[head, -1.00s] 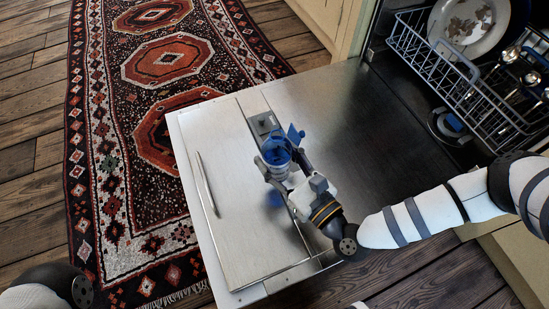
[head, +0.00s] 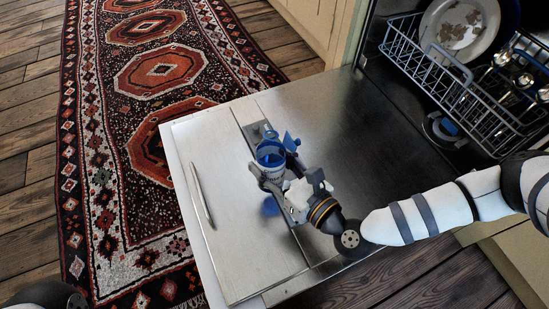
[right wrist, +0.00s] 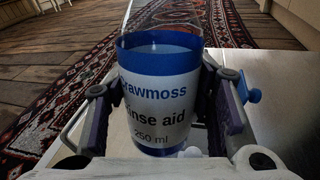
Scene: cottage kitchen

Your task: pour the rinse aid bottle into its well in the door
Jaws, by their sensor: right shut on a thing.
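The rinse aid bottle (head: 270,156) is a clear, open-topped container with blue liquid and a white label reading "Rinse aid 250 ml". My right gripper (head: 272,178) is shut on its sides and holds it above the dishwasher door. In the right wrist view the bottle (right wrist: 158,95) stands between the two fingers, roughly upright. The dispenser (head: 258,131) with the well is a grey panel in the door just beyond the bottle. A blue flap (head: 291,141) stands up beside the bottle. The well's opening is hidden or too small to make out. My left gripper is out of view.
The open dishwasher door (head: 330,120) lies flat, with a long handle (head: 201,193) on its near-left panel. The lower rack (head: 440,75) with a plate (head: 460,28) and cutlery is at the upper right. A patterned rug (head: 150,70) covers the wooden floor at left.

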